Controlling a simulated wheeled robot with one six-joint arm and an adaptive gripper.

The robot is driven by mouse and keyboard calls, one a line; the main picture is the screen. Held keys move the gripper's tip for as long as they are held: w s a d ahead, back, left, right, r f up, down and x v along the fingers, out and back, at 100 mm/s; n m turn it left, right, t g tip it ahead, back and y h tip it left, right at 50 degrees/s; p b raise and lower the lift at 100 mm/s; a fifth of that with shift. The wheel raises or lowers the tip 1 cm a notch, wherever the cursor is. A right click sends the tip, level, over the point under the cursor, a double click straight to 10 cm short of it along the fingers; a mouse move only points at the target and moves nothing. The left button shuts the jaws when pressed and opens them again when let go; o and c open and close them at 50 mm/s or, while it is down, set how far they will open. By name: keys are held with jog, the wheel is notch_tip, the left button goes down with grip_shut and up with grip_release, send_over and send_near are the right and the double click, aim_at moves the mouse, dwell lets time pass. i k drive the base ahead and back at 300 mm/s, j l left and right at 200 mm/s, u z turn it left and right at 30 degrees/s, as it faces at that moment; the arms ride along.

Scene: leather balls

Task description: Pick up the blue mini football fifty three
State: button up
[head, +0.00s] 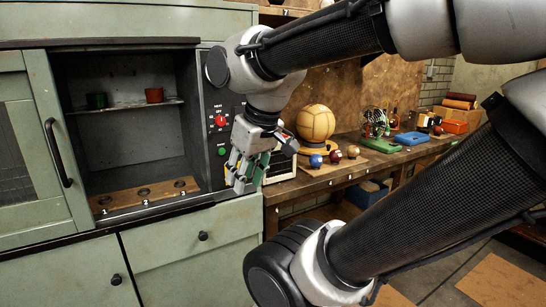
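The blue mini football (316,160) is a small dark blue ball on a flat wooden board on the workbench, just right of centre. Any number on it is too small to read. My gripper (243,182) points down to the left of the ball, in front of the green cabinet. It is apart from the ball. Its fingers overlap in this view, so their gap is unclear, and no ball shows in them.
A dark red ball (335,156) and a tan ball (353,151) sit beside the blue one. A large tan ball (315,123) stands behind them. The open cabinet at left has a wooden strip (150,194) with round recesses. A fan (374,121) stands farther right.

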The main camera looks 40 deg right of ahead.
aim_at(316, 160)
jog(key=l+z, duration=0.15)
jog(key=z, duration=1.4)
jog(key=i+l+u, duration=0.45)
jog(key=i+l, duration=0.4)
jog(key=l, duration=0.15)
